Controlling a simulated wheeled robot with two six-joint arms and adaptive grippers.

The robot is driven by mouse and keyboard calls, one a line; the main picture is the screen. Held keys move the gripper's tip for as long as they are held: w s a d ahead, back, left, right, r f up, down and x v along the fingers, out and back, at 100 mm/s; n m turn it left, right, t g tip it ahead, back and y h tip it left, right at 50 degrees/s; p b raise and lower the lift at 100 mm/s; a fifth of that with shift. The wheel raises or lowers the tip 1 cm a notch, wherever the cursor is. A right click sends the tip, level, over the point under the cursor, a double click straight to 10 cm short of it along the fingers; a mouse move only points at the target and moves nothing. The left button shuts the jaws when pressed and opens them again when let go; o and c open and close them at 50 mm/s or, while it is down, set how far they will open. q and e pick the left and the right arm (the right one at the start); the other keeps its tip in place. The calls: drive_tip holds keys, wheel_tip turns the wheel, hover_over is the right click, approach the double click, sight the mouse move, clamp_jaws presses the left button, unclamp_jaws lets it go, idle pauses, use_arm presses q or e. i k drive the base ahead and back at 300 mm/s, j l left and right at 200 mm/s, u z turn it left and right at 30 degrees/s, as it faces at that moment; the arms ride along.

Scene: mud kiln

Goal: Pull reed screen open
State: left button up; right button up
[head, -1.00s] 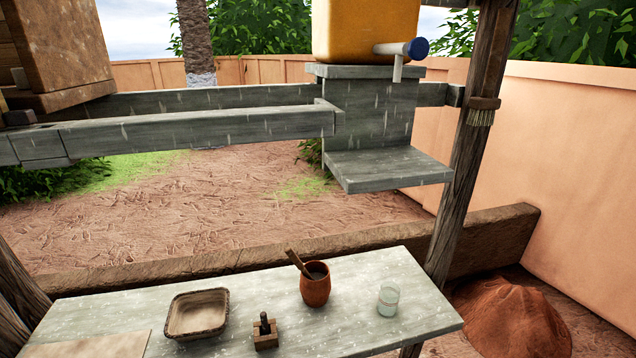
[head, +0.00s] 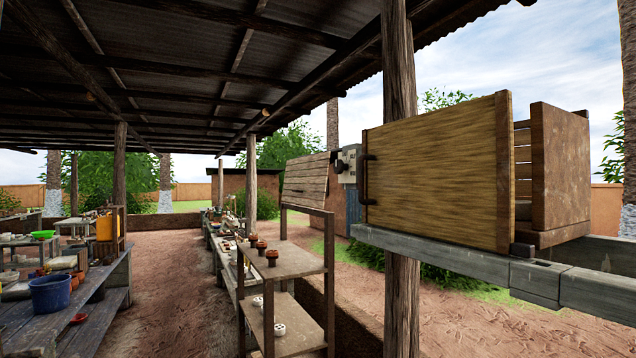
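A tan panel with fine reed-like lines (head: 435,180), which looks like the reed screen, stands upright on the right side of the head view. A dark bar handle (head: 366,178) is fixed at its left edge. To the right of the panel is a brown wooden box-like frame (head: 560,170), with slats showing in the gap between them. What lies behind the panel is hidden. Neither of my grippers is in view.
A shelf rack with clay pots (head: 297,262) stands left of the post. A cluttered workbench (head: 70,310) is at far left. An earthen aisle (head: 180,290) lies clear between.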

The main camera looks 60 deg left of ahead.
sight(447, 173)
drive_tip(key=u, duration=1.25)
